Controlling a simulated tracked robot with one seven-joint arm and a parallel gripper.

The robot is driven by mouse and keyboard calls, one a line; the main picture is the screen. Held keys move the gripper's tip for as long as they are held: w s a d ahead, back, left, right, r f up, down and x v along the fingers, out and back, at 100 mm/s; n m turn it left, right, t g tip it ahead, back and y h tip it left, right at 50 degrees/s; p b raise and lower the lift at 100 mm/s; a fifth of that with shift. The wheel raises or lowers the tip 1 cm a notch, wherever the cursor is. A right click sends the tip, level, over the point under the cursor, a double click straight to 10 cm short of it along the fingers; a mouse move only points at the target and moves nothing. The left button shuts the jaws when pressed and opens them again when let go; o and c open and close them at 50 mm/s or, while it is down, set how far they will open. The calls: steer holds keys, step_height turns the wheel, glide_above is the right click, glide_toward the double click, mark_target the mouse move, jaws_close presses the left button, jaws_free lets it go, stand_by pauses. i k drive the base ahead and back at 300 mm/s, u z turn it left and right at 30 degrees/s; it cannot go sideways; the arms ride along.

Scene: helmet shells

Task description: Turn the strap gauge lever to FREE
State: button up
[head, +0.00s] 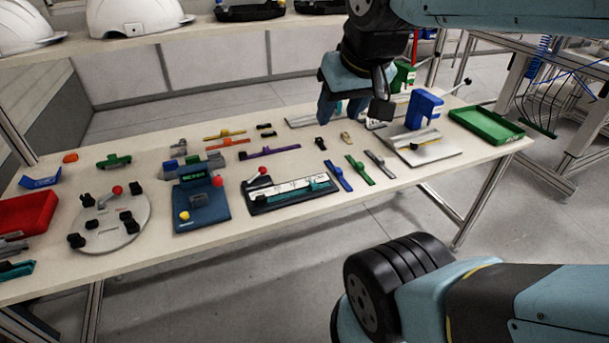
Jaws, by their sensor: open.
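What looks like the strap gauge (290,197) is a long dark base with a white scale strip and a teal strip, lying near the table's front edge at the middle. A short lever with a red ball knob (263,171) stands at its back left end. The lettering on it is too small to read, so I cannot tell which mark the lever points to. My gripper (345,112) is open and empty, fingers down, above the back of the table. It is behind and to the right of the gauge, apart from it.
A blue fixture (202,211) with a green display and a round grey plate (110,225) with knobs stand left of the gauge. Coloured straps (356,170) lie to its right. A blue block (424,110) and green tray (486,126) are at the right.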

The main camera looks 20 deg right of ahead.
mark_target(263, 170)
steer(key=z, duration=0.25)
steer(key=k, duration=1.35)
steer(key=u, duration=0.35)
steer(key=i, duration=1.05)
steer(key=z, duration=0.05)
